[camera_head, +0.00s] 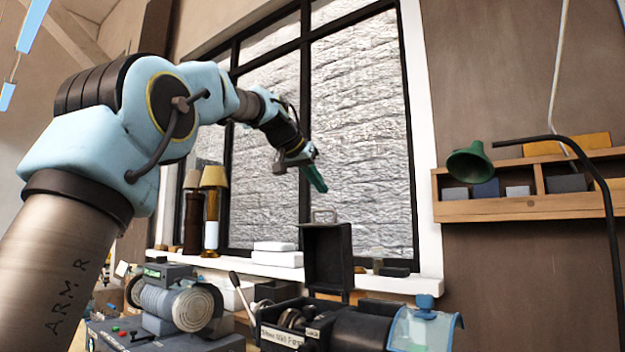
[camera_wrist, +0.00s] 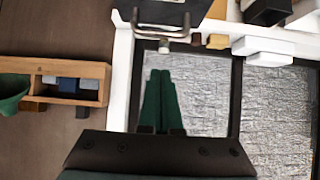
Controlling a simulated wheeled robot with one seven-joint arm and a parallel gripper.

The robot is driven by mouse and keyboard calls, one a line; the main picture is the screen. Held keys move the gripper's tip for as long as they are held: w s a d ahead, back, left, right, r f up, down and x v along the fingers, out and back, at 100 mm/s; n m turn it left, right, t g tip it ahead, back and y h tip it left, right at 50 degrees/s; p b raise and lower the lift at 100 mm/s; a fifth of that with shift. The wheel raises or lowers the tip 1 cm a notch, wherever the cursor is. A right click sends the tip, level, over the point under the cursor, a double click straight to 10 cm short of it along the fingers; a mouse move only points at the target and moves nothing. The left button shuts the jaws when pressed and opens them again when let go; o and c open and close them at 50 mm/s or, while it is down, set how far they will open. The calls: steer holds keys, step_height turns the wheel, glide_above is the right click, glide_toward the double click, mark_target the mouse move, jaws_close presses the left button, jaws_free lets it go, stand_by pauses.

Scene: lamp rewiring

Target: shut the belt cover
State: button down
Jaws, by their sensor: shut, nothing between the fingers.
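The belt cover (camera_head: 328,262) is a black, box-like lid standing upright and open above the lathe-like machine, with a metal handle (camera_head: 325,215) on its top edge. My gripper (camera_head: 318,184) has green fingers and hangs above the cover in front of the window, apart from the handle. In the wrist view my gripper (camera_wrist: 160,76) shows its fingers close together and empty. The cover (camera_wrist: 168,11) is at the top of that view, and its handle (camera_wrist: 160,38) lies just beyond the fingertips. Pulleys (camera_head: 293,317) show in the uncovered housing below.
The machine (camera_head: 362,328) has a clear blue guard (camera_head: 425,330) at right and a lever (camera_head: 241,290) at left. White boxes (camera_head: 276,254) and lamps (camera_head: 213,205) stand on the sill. A green lamp (camera_head: 470,162) hangs right, near a wooden shelf (camera_head: 520,207).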

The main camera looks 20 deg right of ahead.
steer(key=p+x, duration=0.1)
steer(key=x, duration=0.4)
steer(key=shift+w+d+f+p, duration=0.1)
steer(key=shift+d+p, duration=0.2)
steer(key=shift+p, duration=0.1)
steer(key=shift+a+f, duration=0.1)
steer(key=shift+f, duration=0.2)
steer(key=shift+s+a+f, duration=0.1)
steer(key=shift+s+a, duration=0.2)
steer(key=shift+a, duration=0.2)
steer(key=shift+s+a+f, duration=0.1)
steer(key=shift+s+a, duration=0.2)
steer(key=shift+a, duration=0.2)
steer(key=shift+s+a+f, duration=0.25)
steer(key=shift+a+f, duration=0.05)
steer(key=shift+a, duration=0.15)
steer(key=shift+f, duration=0.1)
